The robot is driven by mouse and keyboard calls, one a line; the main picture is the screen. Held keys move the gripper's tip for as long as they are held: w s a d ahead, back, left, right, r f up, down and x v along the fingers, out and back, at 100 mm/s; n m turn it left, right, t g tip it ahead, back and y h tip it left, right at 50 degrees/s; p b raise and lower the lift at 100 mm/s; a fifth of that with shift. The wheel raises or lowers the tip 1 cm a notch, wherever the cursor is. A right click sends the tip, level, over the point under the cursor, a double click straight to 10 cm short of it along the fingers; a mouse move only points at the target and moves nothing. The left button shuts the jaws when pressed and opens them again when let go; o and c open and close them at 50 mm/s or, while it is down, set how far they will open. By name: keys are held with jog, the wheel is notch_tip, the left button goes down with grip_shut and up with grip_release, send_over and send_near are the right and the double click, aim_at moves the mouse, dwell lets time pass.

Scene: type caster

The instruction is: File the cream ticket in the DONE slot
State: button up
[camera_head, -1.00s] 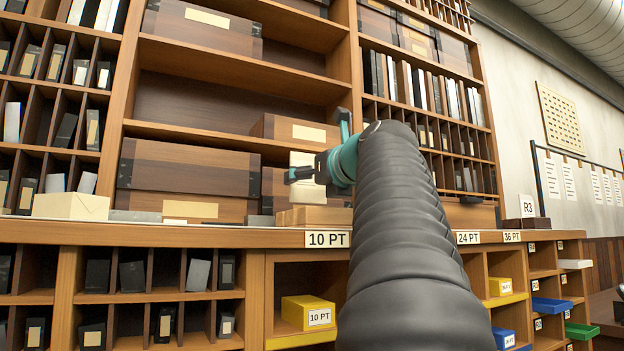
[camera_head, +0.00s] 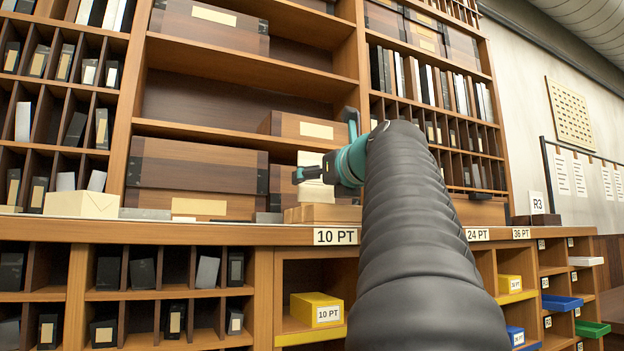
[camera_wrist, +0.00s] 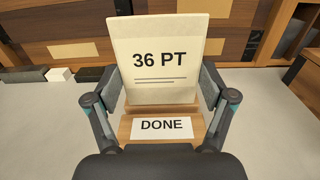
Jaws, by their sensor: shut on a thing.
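The cream ticket (camera_wrist: 160,62), marked 36 PT, stands upright between my fingers in the wrist view. It also shows in the head view (camera_head: 316,187), partly behind my gripper. My gripper (camera_head: 308,173) is shut on the ticket; the fingers (camera_wrist: 160,90) hold it by its two side edges. A wooden block (camera_wrist: 126,128) with a white DONE label (camera_wrist: 162,127) is just below the ticket; the block also shows in the head view (camera_head: 325,213). The ticket's lower edge meets the block's top in the wrist view. I cannot tell how deep it sits in the slot.
The block stands on the counter ledge (camera_head: 200,230) above a 10 PT label (camera_head: 336,237). Dark wooden cases (camera_head: 196,165) stand behind. A cream box (camera_head: 82,204) is at the left. My arm hides the ledge's middle right.

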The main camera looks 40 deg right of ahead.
aim_at(317, 155)
jog(key=shift+f+b, duration=0.35)
jog(key=shift+f, duration=0.15)
dwell(0.4)
jog(key=shift+r, duration=0.15)
jog(key=shift+r+p, duration=0.7)
jog(key=shift+p, duration=0.35)
jog(key=shift+f+b, duration=0.45)
jog(key=shift+f, duration=0.4)
dwell(0.5)
jog(key=o, duration=0.7)
jog(key=shift+r+p, duration=0.95)
jog(key=shift+r, duration=2.05)
